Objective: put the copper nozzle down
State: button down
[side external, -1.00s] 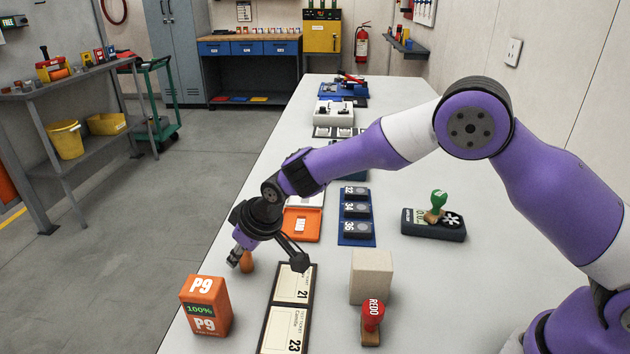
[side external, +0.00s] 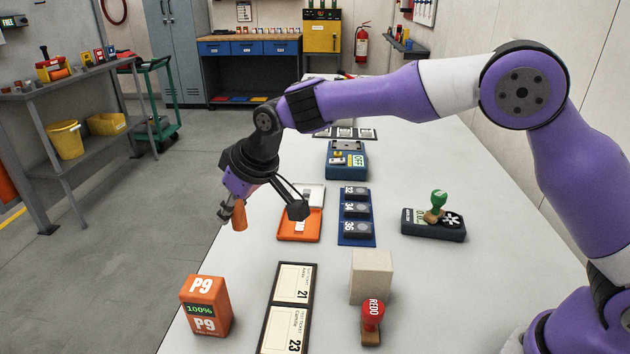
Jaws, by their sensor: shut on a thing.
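The copper nozzle (side external: 239,216) is a small orange-brown piece, held upright or nearly so. My gripper (side external: 232,212) is shut on it, near the left edge of the table. The nozzle hangs above the table, apart from it. The gripper's near finger covers part of the nozzle's left side.
On the white table (side external: 420,290) stand an orange P9 block (side external: 205,306), a ticket board (side external: 286,305), a beige block (side external: 371,276) and a red REDO stamp (side external: 371,318).

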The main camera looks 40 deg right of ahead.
jog(key=s+d+r+m+h, duration=0.1)
jog(key=d+m+h, duration=0.3)
jog(key=d, duration=1.5)
jog(key=s+d+m+h, duration=0.2)
jog(key=d+m, duration=0.5)
jog(key=d, duration=1.2)
jog(key=d+f, duration=0.2)
jog(key=d, duration=0.2)
jog(key=s+d+f, duration=0.1)
jog(key=d+f, duration=0.1)
jog(key=d, duration=0.2)
jog(key=d+f, duration=0.2)
jog(key=d, duration=0.1)
jog(key=shift+s+d+f, duration=0.15)
jog(key=shift+d, duration=0.25)
jog(key=shift+d+f, duration=0.15)
jog(key=shift+d, duration=0.1)
jog(key=shift+f, duration=2)
jog(key=shift+f, duration=0.15)
jog(key=c, duration=0.7)
grip_release()
jog(key=shift+c, duration=0.2)
